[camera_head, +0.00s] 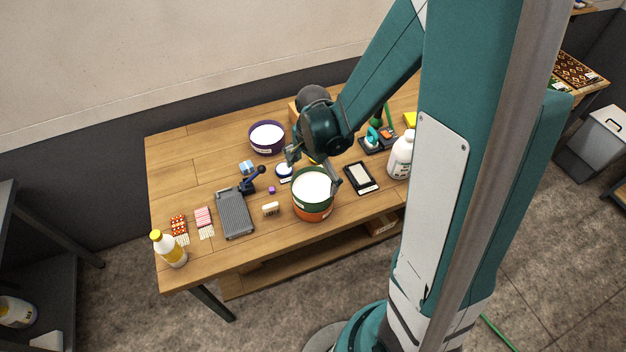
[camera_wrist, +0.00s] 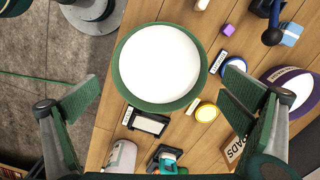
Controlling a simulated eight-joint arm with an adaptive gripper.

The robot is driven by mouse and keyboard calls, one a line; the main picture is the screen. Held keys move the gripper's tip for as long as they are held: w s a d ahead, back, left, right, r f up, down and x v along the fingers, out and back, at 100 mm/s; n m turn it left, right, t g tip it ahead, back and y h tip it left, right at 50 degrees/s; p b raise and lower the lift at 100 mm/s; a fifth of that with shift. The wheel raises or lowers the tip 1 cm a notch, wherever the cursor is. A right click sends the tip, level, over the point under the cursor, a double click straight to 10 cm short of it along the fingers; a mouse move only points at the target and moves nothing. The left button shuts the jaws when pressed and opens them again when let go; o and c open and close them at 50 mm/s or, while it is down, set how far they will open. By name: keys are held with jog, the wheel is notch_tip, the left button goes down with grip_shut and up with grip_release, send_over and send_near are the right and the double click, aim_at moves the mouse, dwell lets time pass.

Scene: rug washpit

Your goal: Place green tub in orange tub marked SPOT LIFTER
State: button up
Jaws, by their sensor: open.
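The green tub (camera_head: 311,201), with a white top or contents, sits upright in or on the orange tub (camera_head: 313,214) near the table's front edge. Only a lower orange band shows below the green one, and I cannot read its label. In the wrist view the green tub (camera_wrist: 126,82) is a green rim around a white disc and hides the orange tub. My gripper (camera_head: 314,171) is open above the tubs, a finger on either side. In the wrist view both fingers of my gripper (camera_wrist: 162,85) stand apart from the green rim.
A purple tub (camera_head: 266,151) stands at the back. A white bottle (camera_head: 401,158) and a black tray (camera_head: 361,178) are to the right. A brush (camera_head: 271,209), a small purple block (camera_head: 271,190) and a grey ridged board (camera_head: 235,214) lie left. A yellow-capped bottle (camera_head: 172,253) stands at the front-left corner.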

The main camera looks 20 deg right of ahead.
notch_tip(320, 180, up, 9)
jog(key=shift+r, duration=0.15)
dwell(0.6)
dwell(0.4)
jog(key=shift+s+r, duration=0.1)
jog(key=shift+r, duration=0.05)
jog(key=s+a+r+n+t, duration=0.1)
jog(key=s+r+n+t, duration=0.2)
jog(key=s+r+n, duration=0.3)
jog(key=s+a+r+n+t, duration=0.1)
jog(key=s+r+n+t, duration=0.3)
jog(key=r, duration=0.6)
jog(key=shift+s+a+r+n, duration=0.25)
jog(key=shift+s+a+n, duration=0.15)
jog(key=shift+s+n, duration=1.15)
jog(key=shift+w+n, duration=0.25)
jog(key=shift+w, duration=0.05)
